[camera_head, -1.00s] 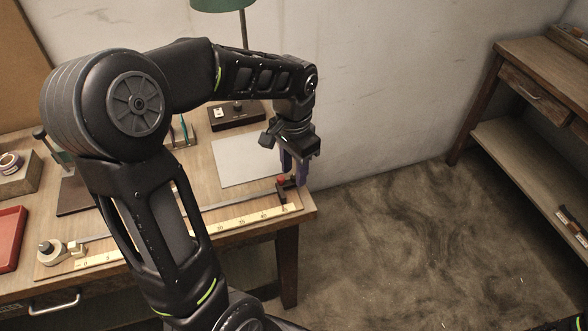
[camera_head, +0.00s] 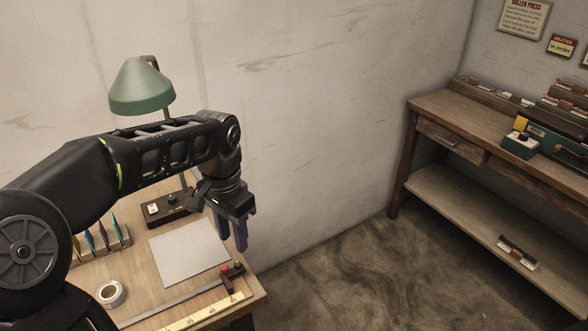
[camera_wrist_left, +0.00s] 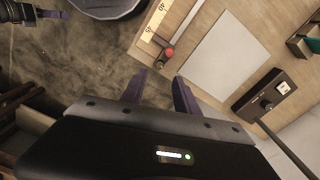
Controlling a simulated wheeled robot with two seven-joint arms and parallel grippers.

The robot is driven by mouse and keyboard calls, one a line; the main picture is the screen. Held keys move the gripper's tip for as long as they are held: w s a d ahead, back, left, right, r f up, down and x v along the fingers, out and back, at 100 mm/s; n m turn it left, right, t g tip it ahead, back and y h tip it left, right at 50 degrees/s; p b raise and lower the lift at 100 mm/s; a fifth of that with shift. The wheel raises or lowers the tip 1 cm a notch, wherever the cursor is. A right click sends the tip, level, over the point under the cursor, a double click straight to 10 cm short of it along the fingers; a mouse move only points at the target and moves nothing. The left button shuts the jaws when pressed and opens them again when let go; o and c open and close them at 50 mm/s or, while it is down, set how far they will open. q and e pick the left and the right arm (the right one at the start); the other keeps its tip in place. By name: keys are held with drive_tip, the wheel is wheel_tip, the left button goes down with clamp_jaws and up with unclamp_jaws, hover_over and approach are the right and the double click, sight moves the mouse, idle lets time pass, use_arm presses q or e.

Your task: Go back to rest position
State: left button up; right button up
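My left gripper (camera_head: 237,248) hangs over the right edge of the wooden table (camera_head: 258,296), fingers pointing down. In the left wrist view its two purple fingers (camera_wrist_left: 160,74) stand apart with nothing between them. Just below it in the head view, a dark clamp with a red knob (camera_head: 225,270) sits at the end of a metal strip beside a ruler (camera_head: 205,312). The gripper appears clear of it. In the left wrist view, what looks like my right gripper (camera_wrist_left: 50,15) shows at the top left; its finger state is unclear.
A grey sheet (camera_head: 188,252), a tape roll (camera_head: 111,293), a black switch box (camera_head: 165,208), a green lamp (camera_head: 141,88) and a pen rack (camera_head: 105,242) are on the table. A wooden shelf (camera_head: 440,188) stands at right, with open floor between.

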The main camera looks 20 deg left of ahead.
use_arm(q)
drive_tip(key=shift+w, duration=0.15)
drive_tip(key=w+d+f+n+t+h, duration=0.1)
drive_tip(key=w+d+f+t, duration=0.25)
drive_tip(key=w, duration=0.45)
drive_tip(key=w+d+f+n+t+h, duration=0.1)
drive_tip(key=d+f+n+t+h, duration=0.1)
drive_tip(key=d+f, duration=1.2)
drive_tip(key=s+d+f+g, duration=0.2)
drive_tip(key=s+d+f, duration=0.2)
drive_tip(key=s+f, duration=0.6)
drive_tip(key=s+d+f+n+g+h, duration=0.1)
drive_tip(key=s+d+f+g, duration=0.2)
drive_tip(key=s+f, duration=0.6)
drive_tip(key=s+d, duration=0.1)
drive_tip(key=s, duration=0.2)
drive_tip(key=shift+s+f+n, duration=0.3)
drive_tip(key=shift+s+f, duration=0.1)
